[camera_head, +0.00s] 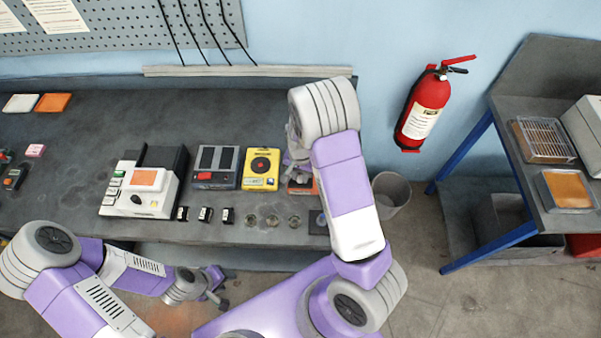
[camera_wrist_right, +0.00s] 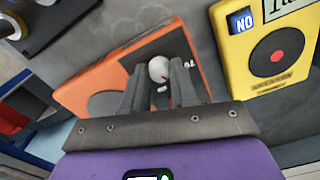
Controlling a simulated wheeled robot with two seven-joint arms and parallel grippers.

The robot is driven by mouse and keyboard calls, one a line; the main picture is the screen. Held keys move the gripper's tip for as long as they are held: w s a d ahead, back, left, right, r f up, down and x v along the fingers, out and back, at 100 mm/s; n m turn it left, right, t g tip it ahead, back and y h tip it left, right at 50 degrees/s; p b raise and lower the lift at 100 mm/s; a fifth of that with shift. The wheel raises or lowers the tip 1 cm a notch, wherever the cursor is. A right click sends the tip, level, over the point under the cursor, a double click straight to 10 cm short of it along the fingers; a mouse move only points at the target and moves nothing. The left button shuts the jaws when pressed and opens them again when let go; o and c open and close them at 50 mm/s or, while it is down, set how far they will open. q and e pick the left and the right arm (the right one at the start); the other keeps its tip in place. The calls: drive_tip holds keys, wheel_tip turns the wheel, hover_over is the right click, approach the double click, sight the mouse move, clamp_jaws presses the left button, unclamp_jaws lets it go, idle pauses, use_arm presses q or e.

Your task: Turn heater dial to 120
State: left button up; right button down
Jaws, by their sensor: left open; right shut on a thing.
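The heater is an orange box with a dark panel, seen large in the right wrist view (camera_wrist_right: 85,85). In the head view only a bit of its orange body (camera_head: 302,187) shows below my right gripper (camera_head: 297,165). Its pale round dial (camera_wrist_right: 158,68) has a small red mark. In the right wrist view my right gripper's two fingers (camera_wrist_right: 160,85) are shut on the dial from both sides. The scale and the set number cannot be read. My left gripper (camera_head: 218,288) is open and empty, low in front of the bench edge.
A grey device (camera_head: 217,165) and a white device (camera_head: 143,190) stand further left. Small round discs (camera_head: 272,221) lie in front.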

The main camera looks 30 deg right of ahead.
sight(301, 177)
drive_tip(key=m+p, duration=0.2)
drive_tip(key=m, duration=0.3)
drive_tip(key=shift+r+m, duration=0.1)
drive_tip(key=shift+m, duration=0.2)
drive_tip(key=shift+m+p, duration=0.75)
drive_tip(key=shift+m, duration=1.35)
drive_tip(key=c, duration=0.9)
unclamp_jaws()
wheel_tip(301, 177, up, 8)
drive_tip(key=shift+f+p, duration=0.25)
drive_tip(key=shift+p, duration=0.15)
